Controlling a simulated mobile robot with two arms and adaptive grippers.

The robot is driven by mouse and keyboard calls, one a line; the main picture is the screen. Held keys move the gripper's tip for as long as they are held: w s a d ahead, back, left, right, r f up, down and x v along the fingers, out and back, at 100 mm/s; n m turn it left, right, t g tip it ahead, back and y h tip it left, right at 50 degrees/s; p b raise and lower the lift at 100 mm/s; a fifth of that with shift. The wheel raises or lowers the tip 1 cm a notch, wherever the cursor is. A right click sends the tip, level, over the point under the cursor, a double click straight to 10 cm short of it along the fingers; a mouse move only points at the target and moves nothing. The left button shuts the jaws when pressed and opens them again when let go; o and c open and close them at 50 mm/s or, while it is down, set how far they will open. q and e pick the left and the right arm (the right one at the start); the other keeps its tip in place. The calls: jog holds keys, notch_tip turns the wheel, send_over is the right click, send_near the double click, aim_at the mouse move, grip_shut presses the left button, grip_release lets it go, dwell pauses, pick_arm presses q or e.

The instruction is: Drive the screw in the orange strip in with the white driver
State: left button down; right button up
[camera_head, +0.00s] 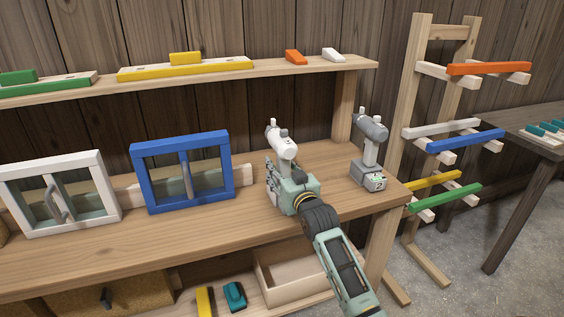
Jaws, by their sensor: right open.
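The white driver (282,142) stands upright on the workbench, right of the blue-framed window. My right gripper (274,178) is open at the driver's lower part. It hides the driver's handle and base, so I cannot tell whether the fingers touch it. An orange strip (489,68) lies across the top pegs of the wooden rack at the right. No screw can be made out in it at this size. My left gripper is out of view.
A grey driver (370,138) stands close to the right on the bench (330,187). The blue-framed window (183,204) and white-framed window (58,230) stand at the left. The shelf (285,70) overhangs behind. The rack (412,90) holds other coloured strips.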

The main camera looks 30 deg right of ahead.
grip_shut()
dwell(0.4)
jog(key=shift+r, duration=0.2)
